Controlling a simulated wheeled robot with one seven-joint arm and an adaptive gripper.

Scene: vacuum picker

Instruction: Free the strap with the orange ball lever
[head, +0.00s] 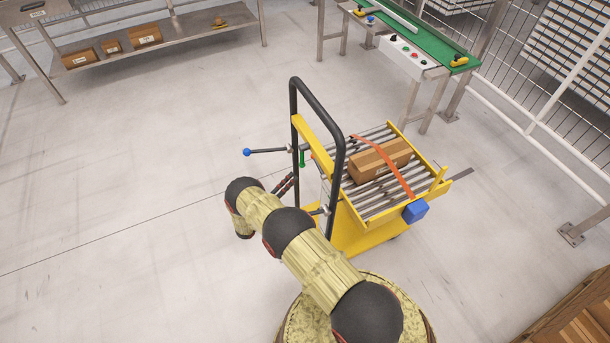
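An orange strap (385,166) runs over a brown cardboard box (372,162) on the roller bed of a yellow cart (362,238). A blue block (415,211) sits at the strap's near end. A lever with a blue ball (247,152) sticks out left of the cart's black handle frame (340,165). A green grip (302,158) is beside the frame. I see no orange ball; my arm covers part of that side. My gripper (285,184) seems to be the dark, slim parts between my wrist and the frame; its opening is unclear.
A green conveyor table (440,45) with a button panel (408,52) stands behind the cart. A metal shelf (190,35) with several boxes is at upper left. A wooden crate (580,315) is at lower right. The floor left of the cart is clear.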

